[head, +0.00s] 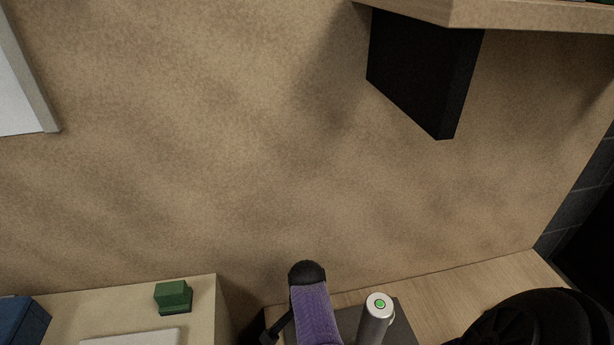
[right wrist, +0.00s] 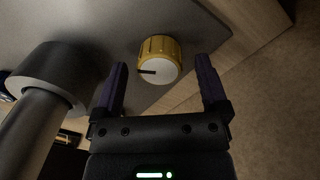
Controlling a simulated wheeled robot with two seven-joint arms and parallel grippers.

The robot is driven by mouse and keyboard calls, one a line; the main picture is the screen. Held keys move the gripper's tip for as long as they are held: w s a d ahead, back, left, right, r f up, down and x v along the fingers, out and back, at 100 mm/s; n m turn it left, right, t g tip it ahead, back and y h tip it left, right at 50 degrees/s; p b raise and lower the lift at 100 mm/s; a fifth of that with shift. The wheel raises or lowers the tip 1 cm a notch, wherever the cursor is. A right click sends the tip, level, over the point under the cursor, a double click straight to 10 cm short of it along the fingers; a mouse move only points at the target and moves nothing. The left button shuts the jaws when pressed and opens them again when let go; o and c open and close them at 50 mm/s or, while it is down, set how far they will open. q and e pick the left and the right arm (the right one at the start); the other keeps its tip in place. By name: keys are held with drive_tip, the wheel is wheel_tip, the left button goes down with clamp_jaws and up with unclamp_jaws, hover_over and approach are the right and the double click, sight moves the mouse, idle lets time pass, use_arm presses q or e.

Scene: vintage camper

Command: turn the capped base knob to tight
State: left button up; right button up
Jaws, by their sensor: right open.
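The base knob (right wrist: 160,58) shows in the right wrist view. It has a ridged yellow body, a white cap face and a dark pointer mark toward its left side. It sits on a grey base plate (right wrist: 95,20). My right gripper (right wrist: 160,66) is open, its two dark purple fingers apart. The knob lies between and beyond the fingertips in the picture; I see no contact. I cannot make out the knob in the head view. My left gripper is in neither view.
A grey post with a dark collar (right wrist: 62,72) stands left of the right gripper. In the head view, a purple object with a black end (head: 312,305) and a pale cylinder with a green top (head: 375,318) stand low. A black box (head: 420,75) hangs beneath a shelf (head: 500,14).

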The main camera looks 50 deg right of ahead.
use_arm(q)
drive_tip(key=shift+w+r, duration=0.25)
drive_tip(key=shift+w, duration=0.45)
use_arm(e)
drive_tip(key=shift+f, duration=0.25)
clamp_jaws()
drive_tip(key=m+p, duration=0.1)
drive_tip(key=m, duration=0.1)
drive_tip(key=shift+r+m, duration=0.15)
drive_tip(key=shift+m, duration=0.45)
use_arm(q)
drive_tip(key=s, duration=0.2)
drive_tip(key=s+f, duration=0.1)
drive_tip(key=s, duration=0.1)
use_arm(e)
unclamp_jaws()
